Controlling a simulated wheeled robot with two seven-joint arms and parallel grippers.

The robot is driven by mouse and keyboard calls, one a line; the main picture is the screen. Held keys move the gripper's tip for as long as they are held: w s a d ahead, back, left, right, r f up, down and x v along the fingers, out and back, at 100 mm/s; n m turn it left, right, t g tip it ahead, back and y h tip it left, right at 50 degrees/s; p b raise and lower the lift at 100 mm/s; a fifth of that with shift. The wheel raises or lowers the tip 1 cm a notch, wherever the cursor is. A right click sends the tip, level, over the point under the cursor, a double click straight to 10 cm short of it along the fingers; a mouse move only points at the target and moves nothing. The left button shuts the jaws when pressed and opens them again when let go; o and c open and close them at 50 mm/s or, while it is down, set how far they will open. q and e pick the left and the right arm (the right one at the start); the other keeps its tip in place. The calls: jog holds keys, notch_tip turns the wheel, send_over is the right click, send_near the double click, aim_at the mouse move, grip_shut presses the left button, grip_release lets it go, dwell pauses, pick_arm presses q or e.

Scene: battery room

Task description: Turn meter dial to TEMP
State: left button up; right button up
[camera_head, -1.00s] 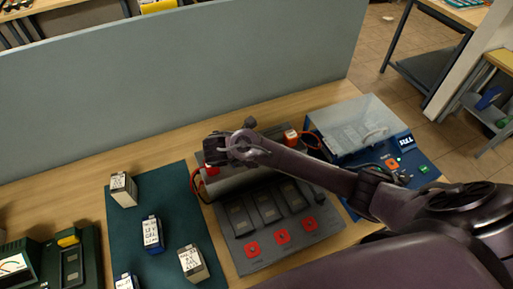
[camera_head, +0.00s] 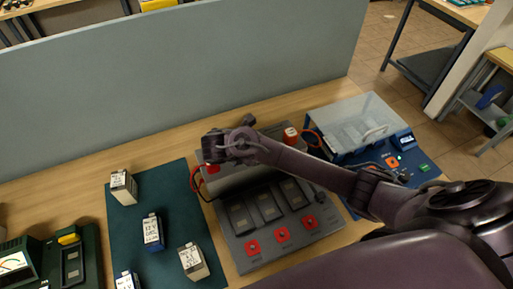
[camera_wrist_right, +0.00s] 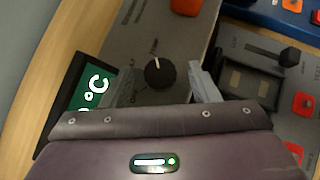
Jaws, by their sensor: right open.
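The meter (camera_wrist_right: 190,30) is a grey panel with a round black dial (camera_wrist_right: 160,73) in the right wrist view. The dial's white mark points up toward a small label, too small to read surely. My left gripper is out of view.
A grey charger with several bays (camera_head: 268,208) and red buttons lies in front of the meter. A clear-lidded blue unit (camera_head: 362,125) stands to the right. Several small batteries (camera_head: 152,232) stand on a green mat (camera_head: 180,180). A grey partition (camera_head: 180,80) runs behind.

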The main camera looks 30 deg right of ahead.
jog(key=b+v, duration=0.1)
jog(key=v, duration=0.3)
jog(key=shift+s+a+r, duration=0.1)
jog(key=shift+a, duration=0.2)
jog(key=shift+s+a+r+p, duration=0.1)
jog(key=shift+a+r+p, duration=0.2)
jog(key=shift+r+p, duration=0.55)
jog(key=shift+s+a+r+p, duration=0.15)
jog(key=shift+a+r+p, duration=0.1)
jog(key=shift+a+p, duration=0.2)
jog(key=shift+s, duration=0.1)
jog(key=shift+f, duration=0.1)
